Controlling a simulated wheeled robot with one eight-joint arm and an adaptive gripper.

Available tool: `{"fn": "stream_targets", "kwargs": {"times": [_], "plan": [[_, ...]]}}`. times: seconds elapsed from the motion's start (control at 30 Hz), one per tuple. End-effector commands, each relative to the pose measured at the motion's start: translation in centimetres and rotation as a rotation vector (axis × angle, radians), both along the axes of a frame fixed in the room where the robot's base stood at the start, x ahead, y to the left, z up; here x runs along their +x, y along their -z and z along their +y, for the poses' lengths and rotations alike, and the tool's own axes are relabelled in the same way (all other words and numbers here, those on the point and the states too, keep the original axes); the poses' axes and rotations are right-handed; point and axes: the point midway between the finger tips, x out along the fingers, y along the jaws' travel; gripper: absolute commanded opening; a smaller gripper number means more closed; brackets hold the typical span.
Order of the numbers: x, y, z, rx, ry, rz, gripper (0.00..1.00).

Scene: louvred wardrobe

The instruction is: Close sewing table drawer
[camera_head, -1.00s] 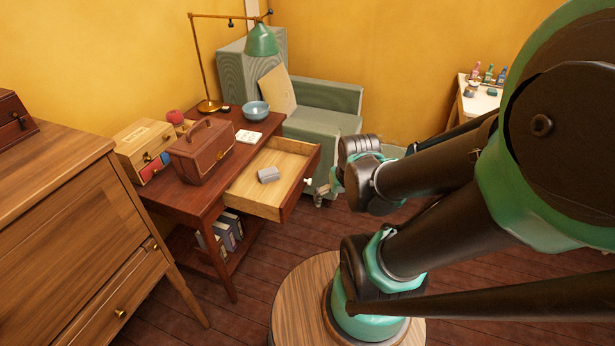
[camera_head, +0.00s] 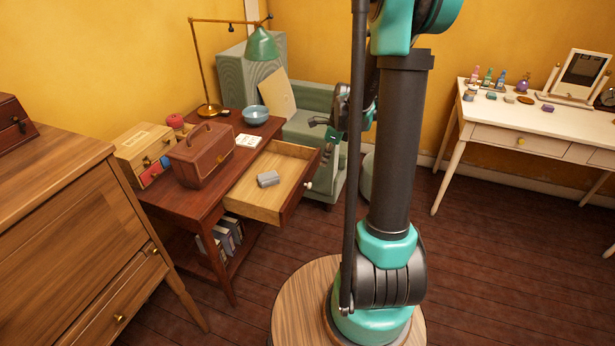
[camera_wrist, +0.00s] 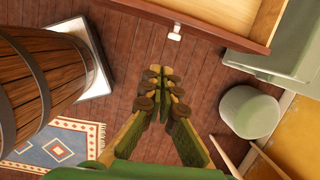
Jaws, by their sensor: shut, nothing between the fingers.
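The sewing table (camera_head: 183,205) is dark reddish wood and stands left of centre in the head view. Its drawer (camera_head: 290,165) is pulled well out and has a pale wood inside. A small grey block (camera_head: 268,179) lies in the drawer. A white knob (camera_head: 308,186) is on the drawer front. In the wrist view the drawer front (camera_wrist: 215,32) crosses the top, with the knob (camera_wrist: 175,33) below its edge. My gripper (camera_wrist: 166,75) is shut and empty, apart from the knob. In the head view it is partly hidden behind my arm.
A brown case (camera_head: 200,157), a lamp (camera_head: 262,45) and a blue bowl (camera_head: 255,114) stand on the table. A green armchair (camera_head: 325,160) is behind the drawer. A round pouf (camera_wrist: 252,111) stands right of my gripper.

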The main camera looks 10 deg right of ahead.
Motion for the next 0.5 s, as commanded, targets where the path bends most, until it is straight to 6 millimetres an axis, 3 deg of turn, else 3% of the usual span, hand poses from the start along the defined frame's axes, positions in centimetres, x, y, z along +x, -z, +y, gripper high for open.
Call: {"fn": "stream_targets", "kwargs": {"times": [0.27,0.5], "plan": [[0.9,1.4,0.1,0.019,0.076,0.025,0.0],[1.4,4.9,0.9,0.018,0.074,0.024,0.0]]}}
